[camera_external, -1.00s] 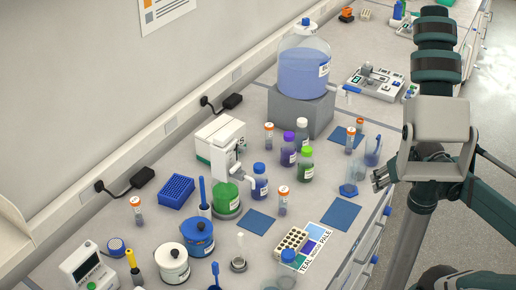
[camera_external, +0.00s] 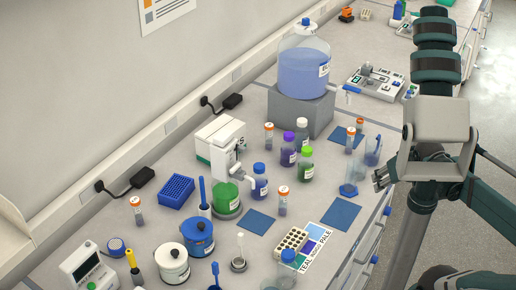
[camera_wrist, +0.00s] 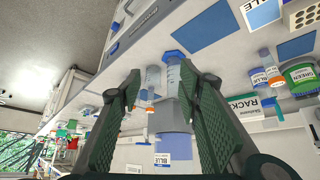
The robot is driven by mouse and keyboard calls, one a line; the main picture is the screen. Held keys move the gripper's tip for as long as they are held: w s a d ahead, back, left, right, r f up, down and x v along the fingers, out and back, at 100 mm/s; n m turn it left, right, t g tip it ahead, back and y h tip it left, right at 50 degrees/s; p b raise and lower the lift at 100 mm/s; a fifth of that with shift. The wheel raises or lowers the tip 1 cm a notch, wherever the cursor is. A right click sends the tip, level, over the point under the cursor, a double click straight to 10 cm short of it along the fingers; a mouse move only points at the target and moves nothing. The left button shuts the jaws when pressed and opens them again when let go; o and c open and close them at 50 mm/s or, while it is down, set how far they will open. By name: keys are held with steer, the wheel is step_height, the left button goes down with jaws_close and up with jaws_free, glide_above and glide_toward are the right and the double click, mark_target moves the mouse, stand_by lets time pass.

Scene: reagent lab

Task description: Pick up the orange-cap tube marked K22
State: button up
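Several orange-cap tubes stand on the bench in the external view: one at the front left (camera_external: 136,212), one near the middle (camera_external: 283,202), one behind it (camera_external: 269,137), and two close together at the right, a nearer one (camera_external: 349,142) and a farther one (camera_external: 360,130). Their markings are too small to read, so I cannot tell which is K22. My gripper (camera_external: 380,180) is over the bench's right edge, apart from the tubes. In the wrist view my gripper (camera_wrist: 160,78) has its fingers spread, with nothing held between them.
A blue-based clear cylinder (camera_external: 348,190) stands near my gripper. The large carboy (camera_external: 304,72) on its grey block, capped bottles (camera_external: 288,152) and a tan rack (camera_external: 292,242) crowd the bench. Flat blue mats (camera_external: 340,214) lie between them.

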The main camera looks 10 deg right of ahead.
steer(key=shift+r, duration=0.15)
steer(key=w+r+n+g+p, duration=0.2)
steer(key=w+r+n+p, duration=0.3)
steer(key=w+r, duration=0.55)
steer(key=n+g+p, duration=0.5)
steer(key=n+p, duration=0.6)
steer(key=n, duration=0.3)
glide_above(352, 130)
step_height(352, 130, down, 6)
step_height(352, 130, down, 11)
steer(key=shift+f+b, duration=0.1)
steer(key=shift+b, duration=0.2)
steer(key=shift+f, duration=0.1)
steer(key=shift+f, duration=1.2)
